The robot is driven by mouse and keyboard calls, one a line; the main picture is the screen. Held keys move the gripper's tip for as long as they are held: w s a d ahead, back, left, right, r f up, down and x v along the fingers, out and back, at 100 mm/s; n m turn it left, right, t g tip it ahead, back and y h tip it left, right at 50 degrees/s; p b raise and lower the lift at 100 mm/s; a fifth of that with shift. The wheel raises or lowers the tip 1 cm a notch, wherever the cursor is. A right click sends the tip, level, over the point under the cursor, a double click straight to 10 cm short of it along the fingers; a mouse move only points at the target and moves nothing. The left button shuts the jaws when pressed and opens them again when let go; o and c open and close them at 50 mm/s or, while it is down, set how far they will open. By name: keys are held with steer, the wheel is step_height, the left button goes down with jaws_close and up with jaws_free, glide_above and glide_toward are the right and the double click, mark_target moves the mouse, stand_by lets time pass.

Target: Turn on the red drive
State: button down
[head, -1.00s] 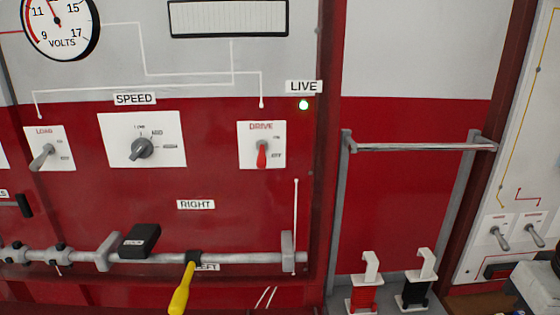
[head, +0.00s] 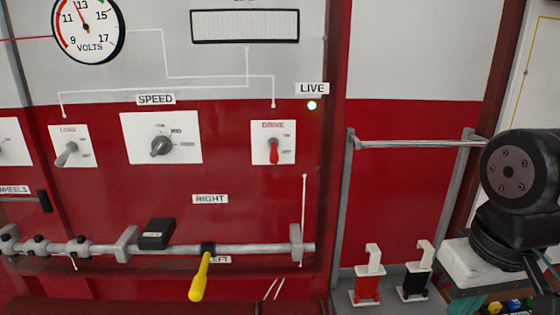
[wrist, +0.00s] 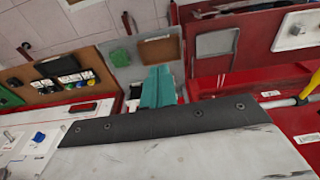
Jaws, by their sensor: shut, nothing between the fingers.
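The drive switch is a white plate (head: 287,132) marked DRIVE with a short red lever (head: 273,154), on the red wall panel in the head view. Its lever points down, toward the lower marking. My gripper (wrist: 158,86) shows as teal fingers in the wrist view, shut and empty, away from the panel switches. In the head view my gripper cannot be made out; black arm joints stand at the right, well right of the switch.
Left of the drive switch are the SPEED knob (head: 160,147) and LOAD switch (head: 68,152). Below runs a grey rail (head: 265,249) with a yellow handle (head: 200,277). A metal bar (head: 415,143) and red and black clips (head: 367,287) lie to the right.

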steer(key=w+a+r+m+y, duration=0.3)
steer(key=w+a+r+m, duration=0.15)
steer(key=w, duration=0.25)
steer(key=w+a+r+m+y, duration=0.2)
steer(key=w+a+r+m, duration=0.25)
steer(key=w, duration=0.25)
steer(key=m+t+y, duration=0.2)
steer(key=m+y, duration=0.2)
steer(key=m, duration=0.4)
glide_toward(288, 160)
steer(key=s+r, duration=0.2)
steer(key=s, duration=0.3)
steer(key=shift+w+a, duration=0.15)
steer(key=shift+a, duration=0.15)
steer(key=x, duration=1)
steer(key=shift+d, duration=0.1)
